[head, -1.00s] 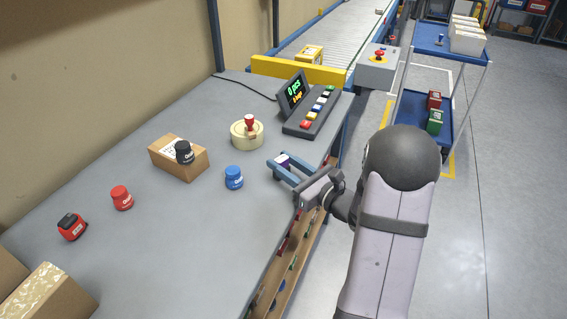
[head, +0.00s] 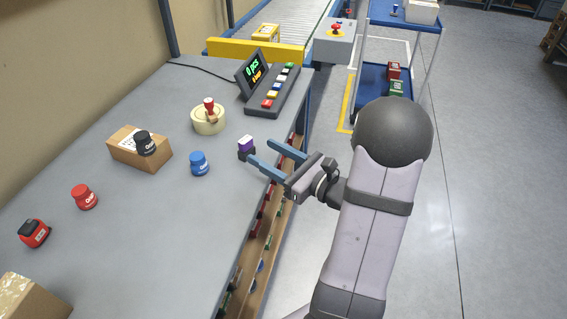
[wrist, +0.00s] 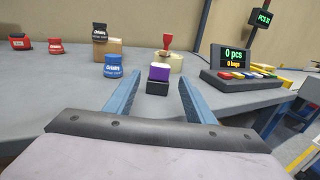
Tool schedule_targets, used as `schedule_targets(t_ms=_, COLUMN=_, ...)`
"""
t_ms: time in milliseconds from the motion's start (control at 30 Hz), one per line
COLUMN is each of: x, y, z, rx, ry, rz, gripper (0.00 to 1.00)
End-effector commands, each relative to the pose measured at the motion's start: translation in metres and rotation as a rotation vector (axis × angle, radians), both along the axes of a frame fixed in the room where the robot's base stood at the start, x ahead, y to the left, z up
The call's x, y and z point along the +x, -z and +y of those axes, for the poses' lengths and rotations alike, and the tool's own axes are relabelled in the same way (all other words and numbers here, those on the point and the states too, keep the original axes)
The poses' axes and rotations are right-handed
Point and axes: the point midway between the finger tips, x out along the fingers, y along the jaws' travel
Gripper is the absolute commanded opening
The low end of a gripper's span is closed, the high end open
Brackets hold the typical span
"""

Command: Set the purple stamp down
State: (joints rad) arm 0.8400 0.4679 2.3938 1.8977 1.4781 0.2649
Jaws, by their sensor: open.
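The purple stamp (head: 246,147) stands upright on the grey table near its right edge, purple on top with a dark base. It also shows in the wrist view (wrist: 159,78), ahead of my fingers and roughly centred between them. My gripper (head: 261,156) is open, its two blue fingers apart, over the table's right edge. In the wrist view my gripper (wrist: 153,92) holds nothing, and the stamp stands free at or just past the fingertips.
A blue stamp (head: 199,163) stands left of the purple one. A tape roll (head: 208,120) with a red-handled stamp, a cardboard box (head: 126,148) with a black stamp, and a keypad with display (head: 273,92) are farther off.

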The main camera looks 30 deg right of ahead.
Motion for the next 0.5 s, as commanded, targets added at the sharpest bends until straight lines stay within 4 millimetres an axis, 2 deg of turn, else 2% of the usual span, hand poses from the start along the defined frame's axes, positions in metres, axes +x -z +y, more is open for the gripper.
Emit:
schedule_targets(t_ms=200, x=-0.029, y=0.000, z=-0.013, rx=0.000, ry=0.004, rz=-0.001, gripper=0.49)
schedule_targets(t_ms=500, x=-0.046, y=0.000, z=-0.019, rx=0.000, ry=0.000, rz=0.000, gripper=0.49)
